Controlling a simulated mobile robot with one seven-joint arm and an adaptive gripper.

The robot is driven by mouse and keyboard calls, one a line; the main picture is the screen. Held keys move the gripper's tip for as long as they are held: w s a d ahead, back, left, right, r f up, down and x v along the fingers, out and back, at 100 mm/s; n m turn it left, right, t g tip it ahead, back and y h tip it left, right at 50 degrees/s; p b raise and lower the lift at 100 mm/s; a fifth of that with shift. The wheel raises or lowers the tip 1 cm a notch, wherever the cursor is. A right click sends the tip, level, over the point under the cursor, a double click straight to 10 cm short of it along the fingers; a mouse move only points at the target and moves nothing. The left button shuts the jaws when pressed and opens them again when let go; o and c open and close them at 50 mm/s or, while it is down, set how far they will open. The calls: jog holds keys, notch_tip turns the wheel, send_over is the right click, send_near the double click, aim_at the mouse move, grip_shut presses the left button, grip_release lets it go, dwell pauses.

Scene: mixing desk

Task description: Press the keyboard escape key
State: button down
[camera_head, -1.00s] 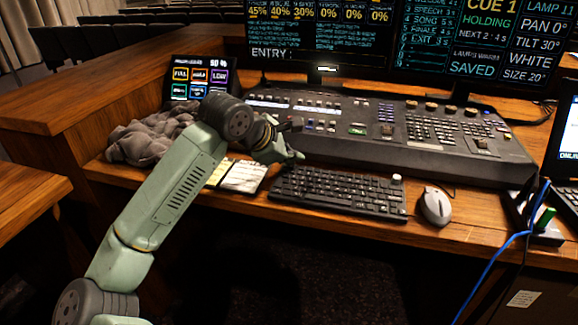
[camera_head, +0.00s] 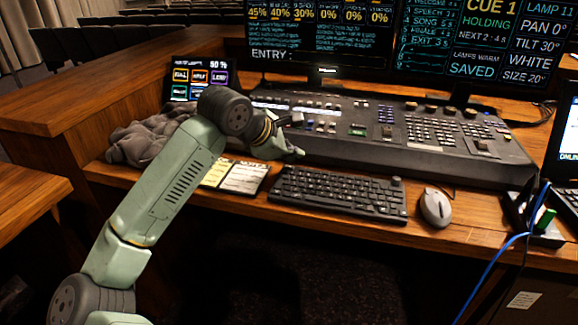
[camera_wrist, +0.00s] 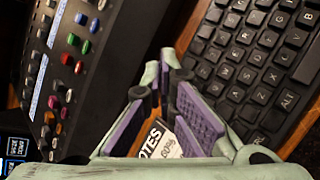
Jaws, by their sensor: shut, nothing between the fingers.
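The black keyboard (camera_head: 338,192) lies on the wooden desk in front of the mixing console. In the wrist view the keyboard (camera_wrist: 262,60) fills the upper right, its letters turned on a slant. My gripper (camera_head: 298,153) is just above and behind the keyboard's far left corner, where the escape key would sit. I cannot make out the escape key in either view. In the wrist view my gripper (camera_wrist: 163,77) shows purple finger pads; it is shut and empty, its right finger overlapping the keyboard's edge. A gap or contact with the keys cannot be told.
The console (camera_head: 430,140) stands close behind the keyboard. Note sheets (camera_head: 243,177) lie to its left, a grey crumpled cloth (camera_head: 140,145) further left. A mouse (camera_head: 435,207) is at right, with a blue cable (camera_head: 490,270) beyond. Monitors (camera_head: 320,35) stand behind.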

aim_at(291, 168)
jog(key=shift+r+p, duration=1.05)
jog(key=shift+r, duration=1.45)
